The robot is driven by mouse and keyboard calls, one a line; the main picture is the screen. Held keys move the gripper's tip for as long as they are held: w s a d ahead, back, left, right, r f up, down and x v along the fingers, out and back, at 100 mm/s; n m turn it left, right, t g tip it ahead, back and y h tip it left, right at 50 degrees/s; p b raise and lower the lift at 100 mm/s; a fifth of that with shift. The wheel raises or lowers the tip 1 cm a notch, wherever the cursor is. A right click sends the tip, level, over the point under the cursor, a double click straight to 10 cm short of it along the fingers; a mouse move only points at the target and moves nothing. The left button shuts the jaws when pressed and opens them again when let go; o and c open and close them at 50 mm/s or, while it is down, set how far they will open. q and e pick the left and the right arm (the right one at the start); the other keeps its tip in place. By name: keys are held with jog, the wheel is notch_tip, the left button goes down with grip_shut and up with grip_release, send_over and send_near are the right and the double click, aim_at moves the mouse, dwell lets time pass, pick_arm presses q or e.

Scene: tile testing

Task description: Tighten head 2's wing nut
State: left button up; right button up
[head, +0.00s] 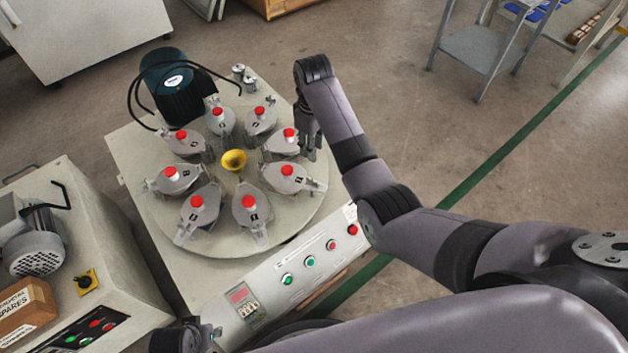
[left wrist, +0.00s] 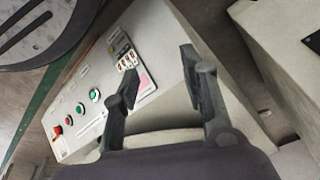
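The round table (head: 300,222) of the test machine carries a ring of several grey heads with red knobs around a yellow cone (head: 234,160). Their number labels are too small to read surely, so I cannot tell which is head 2. My right gripper (head: 309,148) points down beside the head (head: 281,145) on the table's right side. Whether its fingers touch a wing nut there, and whether they are shut, cannot be made out. My left gripper (left wrist: 158,85) is open and empty in the left wrist view, over the machine's front; it shows partly at the bottom of the head view.
A dark motor (head: 172,90) with black cables stands behind the table. The machine's button panel (head: 310,262) is at the front. Another machine (head: 75,255) with a motor and a spares box (head: 25,310) stands left. The floor at right is mostly free.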

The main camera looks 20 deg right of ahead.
jog(key=b, duration=0.2)
send_near(314, 181)
notch_tip(314, 181, down, 6)
jog(key=shift+f+b, duration=0.1)
jog(key=shift+b, duration=0.9)
jog(key=shift+f+b, duration=0.45)
jog(key=shift+f, duration=1.05)
pick_arm(q)
notch_tip(314, 181, up, 14)
jog(key=t, duration=0.1)
jog(key=shift+s+a, duration=0.2)
jog(key=shift+s, duration=0.15)
jog(key=shift+f, duration=0.1)
pick_arm(e)
jog(key=shift+c, duration=0.2)
grip_shut()
